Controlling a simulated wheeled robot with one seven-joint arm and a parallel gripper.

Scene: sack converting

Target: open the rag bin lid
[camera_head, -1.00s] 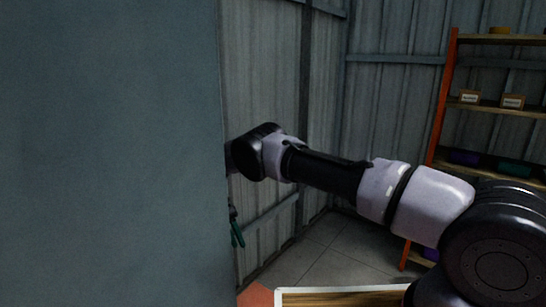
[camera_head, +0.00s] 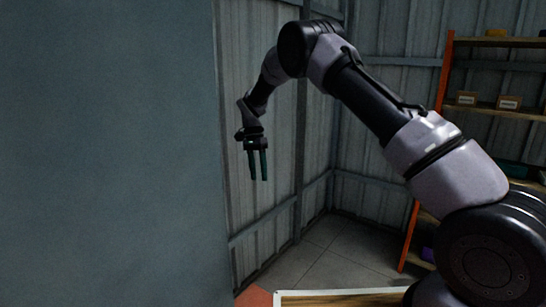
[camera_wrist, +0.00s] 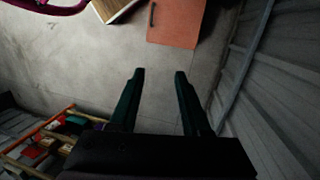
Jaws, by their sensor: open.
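A box with a flat orange-red top, which looks like the rag bin's lid (camera_wrist: 176,24), is at the top of the wrist view, lying flat. A dark bar handle (camera_wrist: 152,14) shows near its left edge. Only a corner of it (camera_head: 254,297) shows at the bottom of the head view. My gripper (camera_head: 259,178) hangs in the air with its fingers down, high above the floor near the corrugated wall. In the wrist view my gripper (camera_wrist: 160,74) is open and empty, apart from the lid, with bare floor between its fingertips.
A large blue-grey panel (camera_head: 105,150) blocks the left of the head view. A wood-topped surface with a pale edge (camera_head: 345,293) is beside the lid. A corrugated wall (camera_head: 275,215) runs close by. An orange-framed shelf (camera_head: 438,95) stands right. Floor (camera_head: 325,245) is clear between.

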